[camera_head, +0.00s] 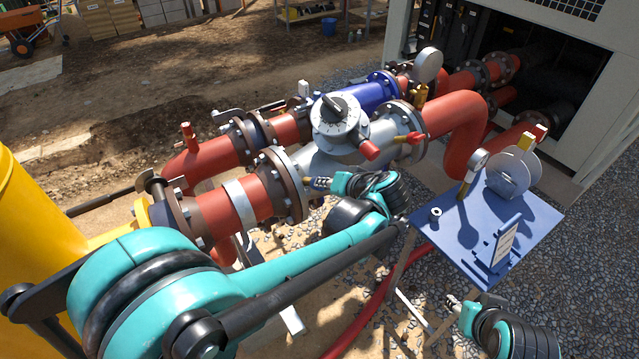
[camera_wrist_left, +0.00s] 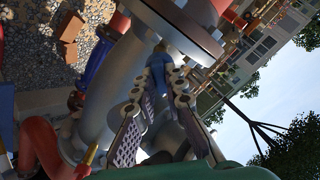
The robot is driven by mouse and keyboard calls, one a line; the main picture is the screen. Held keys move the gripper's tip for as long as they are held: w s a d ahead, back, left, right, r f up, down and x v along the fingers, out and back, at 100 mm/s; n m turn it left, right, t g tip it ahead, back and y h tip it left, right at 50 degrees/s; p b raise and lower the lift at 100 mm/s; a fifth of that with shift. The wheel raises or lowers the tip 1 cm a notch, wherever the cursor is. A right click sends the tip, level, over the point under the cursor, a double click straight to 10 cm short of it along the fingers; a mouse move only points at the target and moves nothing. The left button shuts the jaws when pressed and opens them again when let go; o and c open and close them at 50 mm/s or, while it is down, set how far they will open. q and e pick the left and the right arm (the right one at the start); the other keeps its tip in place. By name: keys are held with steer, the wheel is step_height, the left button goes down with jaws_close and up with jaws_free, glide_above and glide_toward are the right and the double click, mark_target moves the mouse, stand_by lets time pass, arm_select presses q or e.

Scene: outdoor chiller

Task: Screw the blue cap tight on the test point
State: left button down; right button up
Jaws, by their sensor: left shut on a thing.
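My left gripper (camera_head: 319,183) is at the side of the silver valve body, close to the flange of the front red pipe. In the left wrist view its two fingers (camera_wrist_left: 158,92) are closed around a small blue piece, the blue cap (camera_wrist_left: 158,62). The cap lies against the grey valve body (camera_wrist_left: 125,70); its thread and the test point under it are hidden. In the head view the fingers cover most of the cap.
The silver valve (camera_head: 338,122) has a dial on top and a red cap (camera_head: 369,150) on its side. Red pipes and flanges surround the left gripper.

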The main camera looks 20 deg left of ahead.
arm_select(q)
steer(key=m, duration=1)
steer(key=c, duration=1.5)
jaws_free()
steer(key=shift+w+a+f, duration=0.1)
steer(key=shift+o, duration=0.5)
steer(key=o, duration=0.4)
steer(key=p+v, duration=0.6)
steer(key=v, duration=0.6)
